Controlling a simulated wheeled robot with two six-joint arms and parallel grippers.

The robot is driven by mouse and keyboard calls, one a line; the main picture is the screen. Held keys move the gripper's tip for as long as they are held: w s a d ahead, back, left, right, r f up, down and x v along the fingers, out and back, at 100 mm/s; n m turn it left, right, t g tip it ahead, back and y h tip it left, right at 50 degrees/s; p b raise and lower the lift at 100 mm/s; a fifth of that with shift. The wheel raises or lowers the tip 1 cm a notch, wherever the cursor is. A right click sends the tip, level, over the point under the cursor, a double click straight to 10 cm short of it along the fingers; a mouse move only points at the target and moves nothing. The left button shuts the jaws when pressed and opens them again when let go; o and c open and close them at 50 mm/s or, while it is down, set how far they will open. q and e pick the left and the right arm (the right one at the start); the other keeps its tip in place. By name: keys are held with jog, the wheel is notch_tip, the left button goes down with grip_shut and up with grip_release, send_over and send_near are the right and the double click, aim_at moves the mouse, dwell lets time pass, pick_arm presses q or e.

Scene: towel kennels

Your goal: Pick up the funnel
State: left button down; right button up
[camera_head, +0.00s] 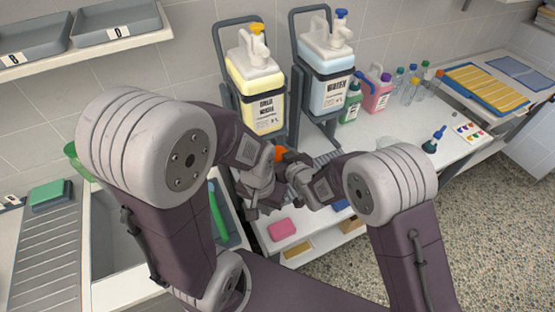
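A small orange piece (281,153) shows behind my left gripper, below the yellow jug. It may be the funnel, but most of it is hidden and I cannot make out its shape. My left gripper (255,200) points down in front of it, over the edge of the white worktop. My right gripper (297,174) is close beside it on the right, turned toward it. The fingers of both are small and overlapped by grey parts, so their opening is unclear.
A yellow jug (256,84) and a blue water jug (325,70) stand in dark racks at the back. Pink and green bottles stand right of them. A sink (118,240) is at left. A pink sponge (282,229) lies below the grippers. The worktop (400,130) at right has free room.

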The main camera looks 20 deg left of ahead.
aim_at(278, 149)
jog(key=shift+w+a+f, duration=0.1)
jog(key=shift+w+f, duration=0.05)
jog(key=shift+f, duration=0.2)
jog(key=r, duration=0.3)
jog(key=shift+s+d+r, duration=0.2)
jog(key=shift+r, duration=0.2)
jog(key=w+d+r+p, duration=0.1)
jog(key=w+d+r, duration=0.6)
jog(key=d, duration=0.1)
jog(key=shift+w+d+r, duration=0.25)
jog(key=shift+w+d, duration=0.1)
jog(key=shift+w, duration=0.05)
